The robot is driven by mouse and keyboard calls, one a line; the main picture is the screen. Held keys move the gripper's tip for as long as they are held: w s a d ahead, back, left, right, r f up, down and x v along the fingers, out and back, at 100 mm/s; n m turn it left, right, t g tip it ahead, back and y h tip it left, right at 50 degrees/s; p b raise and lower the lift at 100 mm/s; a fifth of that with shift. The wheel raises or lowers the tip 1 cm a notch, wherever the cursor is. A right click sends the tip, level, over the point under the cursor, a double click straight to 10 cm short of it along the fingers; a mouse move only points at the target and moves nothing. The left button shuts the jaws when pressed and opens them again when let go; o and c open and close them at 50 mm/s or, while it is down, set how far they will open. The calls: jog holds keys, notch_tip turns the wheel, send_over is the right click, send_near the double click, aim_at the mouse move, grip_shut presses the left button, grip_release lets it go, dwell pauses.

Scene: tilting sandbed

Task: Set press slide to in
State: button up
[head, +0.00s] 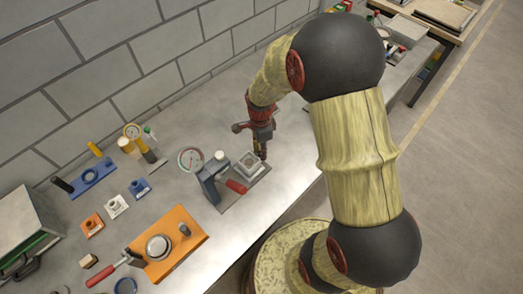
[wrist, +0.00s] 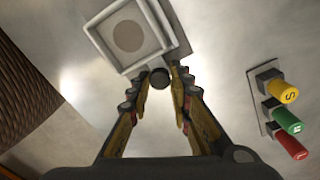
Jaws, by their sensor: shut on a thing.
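The press (head: 212,184) is a grey-blue frame with a red-handled lever on a dark base plate on the bench. Its slide (head: 249,165), a pale square tray with a raised rim, sits to the right of the press frame. In the wrist view the slide (wrist: 127,38) is at the top, with a round darker patch in its middle. A dark round knob (wrist: 159,78) sticks out from the slide's near edge. My gripper (head: 262,154) is at the slide's right end. In the wrist view its fingers (wrist: 158,80) are on either side of the knob, shut on it.
Yellow, green and red buttons (wrist: 283,118) stand at the right of the wrist view. A round dial (head: 190,159) is behind the press. Several small fixtures crowd the bench's left.

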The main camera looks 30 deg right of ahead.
grip_shut()
jog(key=shift+a, duration=0.1)
jog(key=a, duration=0.2)
jog(key=s+a, duration=0.1)
jog(key=a, duration=0.1)
jog(key=s+a+p, duration=0.1)
jog(key=a, duration=0.2)
jog(key=shift+s, duration=0.15)
jog(key=o, duration=0.8)
grip_release()
jog(key=shift+o, duration=0.2)
jog(key=shift+r, duration=0.1)
notch_tip(320, 180, up, 12)
jog(key=shift+w, duration=0.2)
